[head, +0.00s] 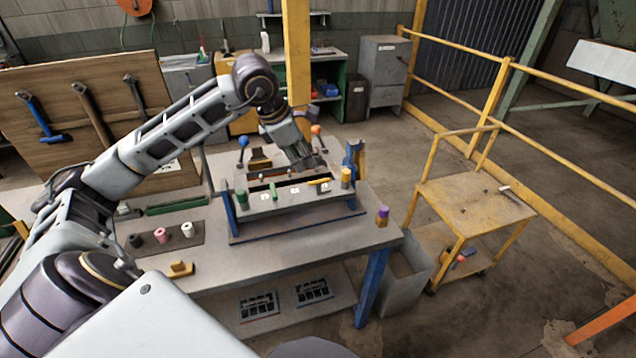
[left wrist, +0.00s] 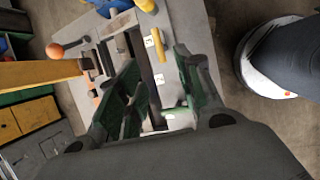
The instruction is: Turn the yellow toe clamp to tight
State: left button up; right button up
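The yellow toe clamp (head: 319,181) is a short yellow bar on the top face of the grey fixture (head: 290,198), near its right end. My left gripper (head: 314,166) is above and just behind it, pointing down. In the left wrist view the gripper's green-padded fingers (left wrist: 160,95) stand apart with nothing held. A green clamp (head: 273,190) sits farther left on the fixture. My right gripper is not in view.
A blue post with a yellow cylinder (head: 346,176) stands at the fixture's right end, close to my gripper. Ball-topped levers, one orange (head: 315,130) and one blue (head: 242,141), rise behind. The bench's front (head: 290,262) is mostly clear.

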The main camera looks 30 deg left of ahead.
aim_at(317, 181)
pick_arm(q)
jog(key=shift+p+x, duration=1.05)
jog(key=shift+x, duration=5.6)
jog(key=shift+d, duration=0.1)
grip_shut()
